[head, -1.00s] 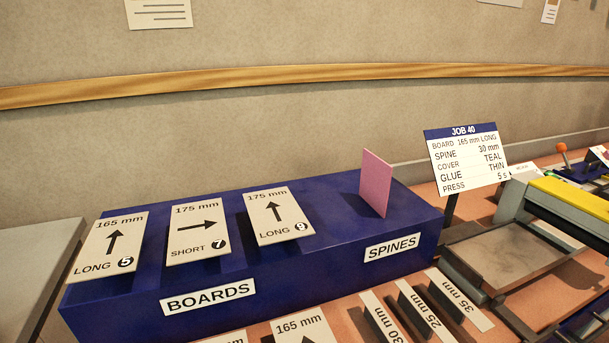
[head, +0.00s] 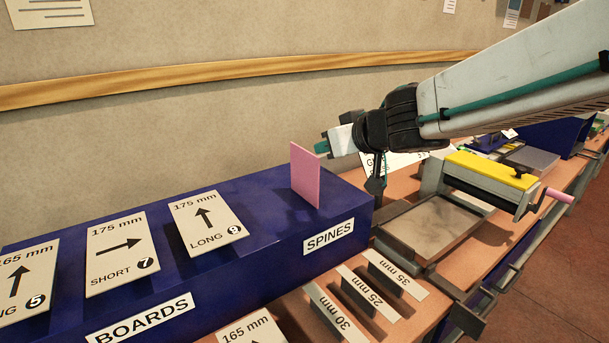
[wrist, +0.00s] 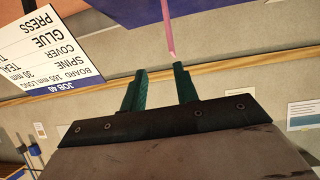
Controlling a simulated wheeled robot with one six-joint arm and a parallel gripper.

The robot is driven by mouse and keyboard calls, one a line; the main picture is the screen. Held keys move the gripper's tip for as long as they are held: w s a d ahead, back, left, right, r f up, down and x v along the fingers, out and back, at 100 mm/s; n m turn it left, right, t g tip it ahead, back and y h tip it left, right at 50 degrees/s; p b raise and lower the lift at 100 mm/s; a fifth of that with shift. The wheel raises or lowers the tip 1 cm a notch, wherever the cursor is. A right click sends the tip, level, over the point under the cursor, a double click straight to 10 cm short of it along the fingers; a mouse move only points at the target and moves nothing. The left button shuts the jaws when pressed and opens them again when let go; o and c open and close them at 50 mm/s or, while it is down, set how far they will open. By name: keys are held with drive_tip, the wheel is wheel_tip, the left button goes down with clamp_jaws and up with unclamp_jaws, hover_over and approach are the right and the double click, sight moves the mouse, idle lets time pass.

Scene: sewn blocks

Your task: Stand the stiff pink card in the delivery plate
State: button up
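The stiff pink card (head: 306,176) stands upright on the blue block, in the part labelled SPINES. My gripper (head: 322,146) is just to the right of the card's upper part in the head view. In the wrist view the card shows edge-on as a thin pink strip (wrist: 168,28), beyond the tips. My gripper's two green fingers (wrist: 159,70) are apart with nothing between them. I cannot make out a delivery plate for certain.
The blue block (head: 255,262) also holds several labelled boards (head: 208,222). The JOB 40 sign (wrist: 50,50) stands close to my gripper. A grey tray (head: 432,225) and a yellow-topped machine (head: 490,170) lie to the right. Spine strips (head: 368,292) lie in front.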

sight(304, 151)
drive_tip(key=a, duration=0.1)
drive_tip(key=w+a+f, duration=0.1)
drive_tip(key=shift+a+f+n+g+y, duration=0.2)
drive_tip(key=shift+a+n+g+y, duration=0.1)
drive_tip(key=shift+a, duration=0.05)
drive_tip(key=shift+x, duration=2.95)
drive_tip(key=shift+w+r, duration=0.1)
drive_tip(key=shift+r, duration=0.1)
drive_tip(key=shift+c, duration=0.3)
clamp_jaws()
